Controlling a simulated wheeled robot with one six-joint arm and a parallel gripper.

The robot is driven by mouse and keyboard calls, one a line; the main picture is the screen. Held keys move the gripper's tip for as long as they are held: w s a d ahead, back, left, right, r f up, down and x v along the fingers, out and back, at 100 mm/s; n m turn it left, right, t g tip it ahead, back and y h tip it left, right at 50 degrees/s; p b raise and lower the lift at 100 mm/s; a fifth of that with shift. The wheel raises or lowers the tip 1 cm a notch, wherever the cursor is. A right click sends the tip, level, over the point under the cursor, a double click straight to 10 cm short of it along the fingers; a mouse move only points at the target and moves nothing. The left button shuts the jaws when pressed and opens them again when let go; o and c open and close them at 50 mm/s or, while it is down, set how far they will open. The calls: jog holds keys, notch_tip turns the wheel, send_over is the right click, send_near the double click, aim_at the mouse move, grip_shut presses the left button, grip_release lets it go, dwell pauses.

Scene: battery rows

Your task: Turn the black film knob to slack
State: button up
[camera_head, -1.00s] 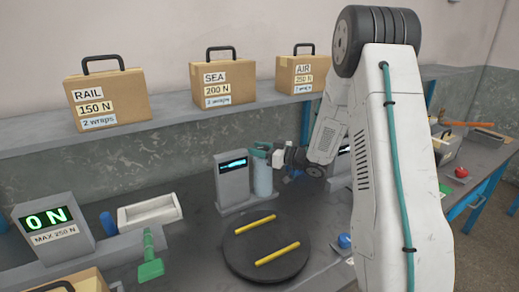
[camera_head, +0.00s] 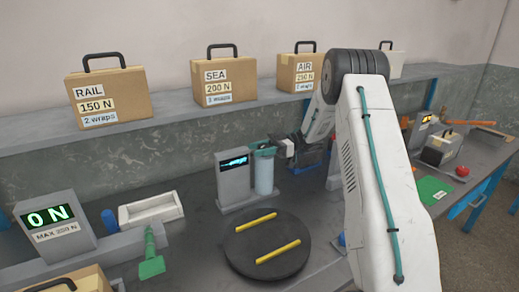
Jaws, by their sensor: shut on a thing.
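The film dispenser is a grey post with a lit blue display (camera_head: 234,172) and a pale blue film roll (camera_head: 263,174) standing upright beside it. A teal piece (camera_head: 263,148) sits at the top of the roll. My gripper (camera_head: 277,146) is at the top of the roll, at the right side of the teal piece, with its jaws shut on the small knob there. The jaws cover the black film knob, so its turn position cannot be seen. My forearm hides the area right of the dispenser.
A black turntable (camera_head: 240,257) with two yellow bars lies in front of the dispenser. Left are a force display reading 0 N (camera_head: 47,217), a white tray (camera_head: 150,209) and a green-handled tool (camera_head: 150,262). Labelled cartons (camera_head: 218,87) stand on the back shelf (camera_head: 165,113).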

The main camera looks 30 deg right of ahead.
jog(key=shift+n+g, duration=0.6)
jog(key=shift+g, duration=0.3)
jog(key=shift+s+r, duration=0.1)
jog(key=o, duration=1)
jog(key=shift+d, duration=0.1)
